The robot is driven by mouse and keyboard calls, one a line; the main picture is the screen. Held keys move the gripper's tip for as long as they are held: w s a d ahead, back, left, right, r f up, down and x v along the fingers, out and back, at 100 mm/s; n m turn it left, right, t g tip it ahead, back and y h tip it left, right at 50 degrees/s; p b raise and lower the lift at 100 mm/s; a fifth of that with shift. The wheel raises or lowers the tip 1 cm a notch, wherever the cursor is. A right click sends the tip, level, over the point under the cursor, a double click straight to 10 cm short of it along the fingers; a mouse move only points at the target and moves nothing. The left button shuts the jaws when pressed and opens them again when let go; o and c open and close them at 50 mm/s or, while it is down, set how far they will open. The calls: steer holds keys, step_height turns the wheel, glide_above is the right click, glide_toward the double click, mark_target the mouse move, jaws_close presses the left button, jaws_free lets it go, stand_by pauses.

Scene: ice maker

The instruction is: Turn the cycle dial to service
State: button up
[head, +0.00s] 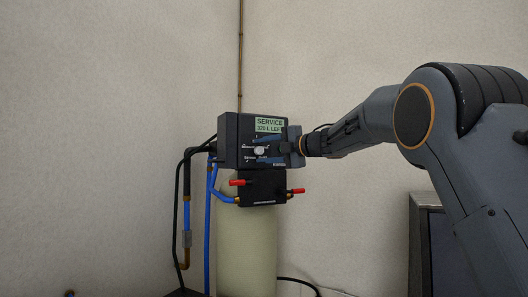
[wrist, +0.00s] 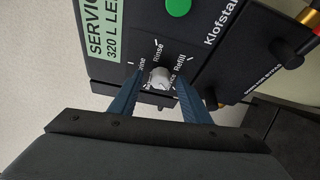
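The cycle dial (head: 260,150) is a small pale knob on the front of a black control box (head: 229,141). In the wrist view the dial (wrist: 160,77) sits between my fingertips, ringed by labels including "Rinse" and "Refill"; others are partly hidden. I cannot tell where its pointer is. The green display (head: 269,125) reads "SERVICE 320 L LEFT"; it is cut off in the wrist view (wrist: 107,35). My gripper (head: 262,149) reaches in from the right with its blue fingers on both sides of the dial. In the wrist view my gripper (wrist: 158,78) shows a gap beside the knob on each side.
A black valve block (head: 262,188) with red handles (head: 237,183) is below the box, above a pale tank (head: 247,250). Blue hoses (head: 208,225) and black pipes run at left. A green button (wrist: 178,6) is near the dial. A grey cabinet (head: 424,240) stands right.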

steer(key=shift+d, duration=0.15)
steer(key=b+v, duration=0.2)
steer(key=v, duration=0.5)
steer(key=shift+s+d, duration=0.2)
steer(key=shift+s, duration=0.05)
